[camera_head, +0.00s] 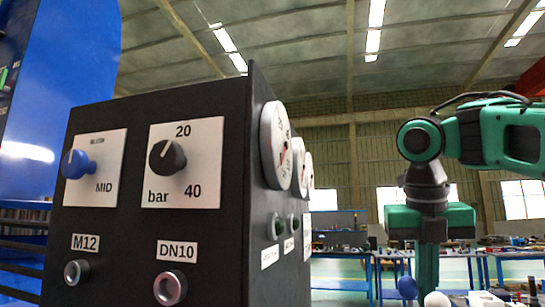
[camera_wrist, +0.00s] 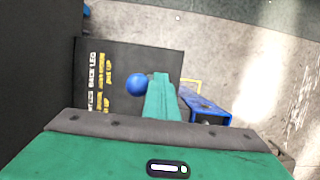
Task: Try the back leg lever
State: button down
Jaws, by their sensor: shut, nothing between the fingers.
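In the wrist view a dark plate (camera_wrist: 160,57) carries white and yellow lettering that includes "BACK LEG". A blue ball knob (camera_wrist: 137,84) shows over this plate, just left of my gripper's fingers. My gripper (camera_wrist: 161,82) is shut and empty, its green fingers together. In the head view my gripper (camera_head: 427,282) points straight down at the right, its tips near or past the bottom edge. A blue ball (camera_head: 407,287) shows close to the left of the fingers. I cannot tell whether the fingers touch the knob; its stem is hidden.
A black panel (camera_head: 110,245) with knobs, gauges and fittings fills the left of the head view. A white ball (camera_head: 437,299) shows low beside the fingers. A blue channel-like part (camera_wrist: 206,105) lies right of the fingers in the wrist view. Workbenches (camera_head: 340,255) stand far behind.

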aim_at(404, 277)
jog(key=shift+w+a, duration=0.1)
jog(key=shift+a, duration=0.35)
jog(key=shift+w+a, duration=0.2)
jog(key=shift+a, duration=0.5)
jog(key=shift+w+a, duration=0.15)
jog(key=shift+a, duration=0.55)
dwell(0.3)
dwell(0.4)
jog(key=s+d, duration=0.2)
jog(key=d, duration=0.5)
notch_tip(404, 277, up, 10)
jog(key=shift+w, duration=0.2)
dwell(1.2)
jog(key=shift+s+r, duration=0.1)
